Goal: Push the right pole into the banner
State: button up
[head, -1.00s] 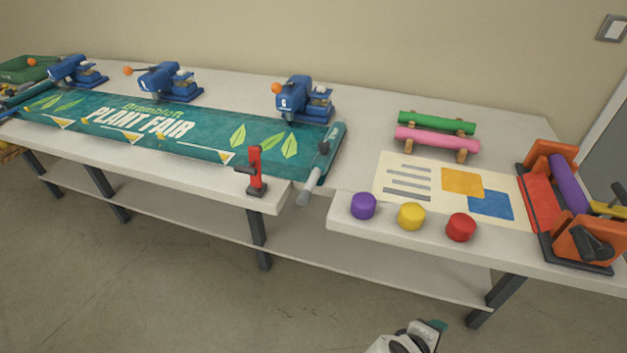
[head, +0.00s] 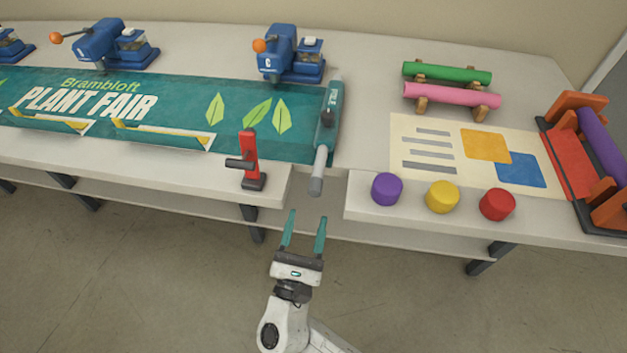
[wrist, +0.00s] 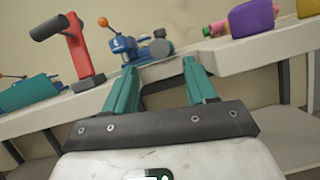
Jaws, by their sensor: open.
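The teal "Brambloft Plant Fair" banner (head: 180,112) lies along the left table. The right pole (head: 319,170) is a grey rod at the banner's right end; its near end sticks out of the teal sleeve (head: 330,108) past the table's front edge, over the gap between the tables. My gripper (head: 306,217) is open and empty in front of that gap, a little nearer than the pole's end and apart from it.
A red clamp (head: 250,160) stands at the left table's front corner, left of the pole; it also shows in the wrist view (wrist: 76,45). Purple (head: 387,188), yellow and red knobs line the right table's front edge. A blue press (head: 290,55) stands behind the banner. The floor is open.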

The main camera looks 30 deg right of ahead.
aim_at(313, 196)
jog(key=p+x, duration=0.1)
jog(key=x, duration=0.7)
jog(key=shift+d+r, duration=0.1)
jog(key=shift+d, duration=0.05)
jog(key=shift+c, duration=0.3)
grip_shut()
